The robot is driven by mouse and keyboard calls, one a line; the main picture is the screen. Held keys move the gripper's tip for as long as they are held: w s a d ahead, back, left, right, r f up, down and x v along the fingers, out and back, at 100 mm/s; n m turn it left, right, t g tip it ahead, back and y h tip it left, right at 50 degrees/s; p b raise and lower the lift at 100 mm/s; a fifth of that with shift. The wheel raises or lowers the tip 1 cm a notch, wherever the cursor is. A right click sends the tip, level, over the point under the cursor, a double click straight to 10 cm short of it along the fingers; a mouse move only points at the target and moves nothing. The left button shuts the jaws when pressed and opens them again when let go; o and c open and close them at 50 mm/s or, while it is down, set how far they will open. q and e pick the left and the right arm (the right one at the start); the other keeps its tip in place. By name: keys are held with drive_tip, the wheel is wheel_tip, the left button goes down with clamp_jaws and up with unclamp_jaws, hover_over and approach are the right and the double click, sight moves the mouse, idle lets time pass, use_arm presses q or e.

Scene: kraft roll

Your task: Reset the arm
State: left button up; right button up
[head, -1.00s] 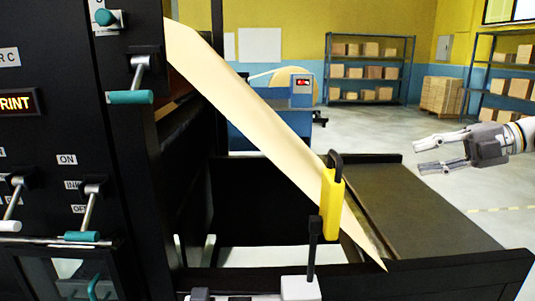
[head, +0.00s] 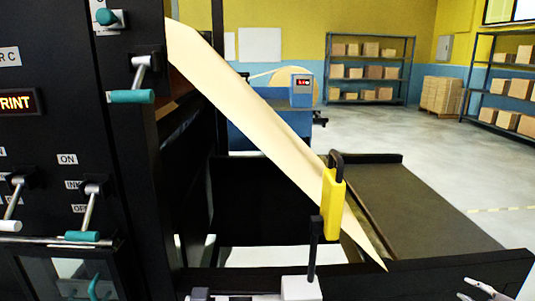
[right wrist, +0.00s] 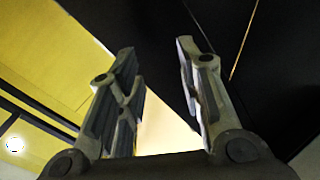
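My right gripper (head: 474,290) shows only in part at the bottom right corner of the head view, by the dark frame's near edge. In the right wrist view its two fingers (right wrist: 163,95) stand apart with nothing between them that they hold. A pale kraft paper sheet (head: 255,115) slopes down from the black press to the dark frame. A yellow clamp-like piece with a black handle (head: 332,203) stands beside the sheet's lower part. My left gripper is in neither view.
The black press (head: 60,130) with teal-handled levers (head: 131,97) fills the left. A dark conveyor bed (head: 425,205) lies at centre right. A blue machine (head: 260,120) and shelves of boxes (head: 369,68) stand behind. The grey floor (head: 400,127) at right is clear.

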drive_tip(key=s+d+f+m+g+h, duration=0.25)
drive_tip(key=s+d+f, duration=0.35)
drive_tip(key=s, duration=0.4)
drive_tip(key=s+d+f+m+g+h, duration=0.1)
drive_tip(key=s+d+f+g+h, duration=0.15)
drive_tip(key=s+d+f, duration=0.55)
drive_tip(key=s+d+f+m+g+h, duration=0.2)
drive_tip(key=s+d+f+h, duration=0.15)
drive_tip(key=s, duration=0.85)
drive_tip(key=s+d+f+m+g+h, duration=0.1)
drive_tip(key=s+d+f+g, duration=0.15)
drive_tip(key=s, duration=0.65)
drive_tip(key=s+d+f+m+g, duration=0.1)
drive_tip(key=s+d+g, duration=0.15)
drive_tip(key=s, duration=0.75)
drive_tip(key=s+a+f+m+y, duration=0.1)
drive_tip(key=s+a+f+y, duration=0.1)
drive_tip(key=a+f, duration=0.85)
drive_tip(key=s+a+f+m+y, duration=0.1)
drive_tip(key=s+a+f+y, duration=0.1)
drive_tip(key=a+f, duration=0.8)
drive_tip(key=s+a+f+y+b, duration=0.1)
drive_tip(key=a+f+y, duration=0.1)
drive_tip(key=a, duration=1.7)
drive_tip(key=s+a+f+m+g+y+b, duration=0.1)
drive_tip(key=a+f, duration=0.4)
drive_tip(key=a, duration=1.4)
drive_tip(key=shift+s+a+f+y, duration=0.3)
drive_tip(key=shift+s+y, duration=0.15)
drive_tip(key=shift+y, duration=0.3)
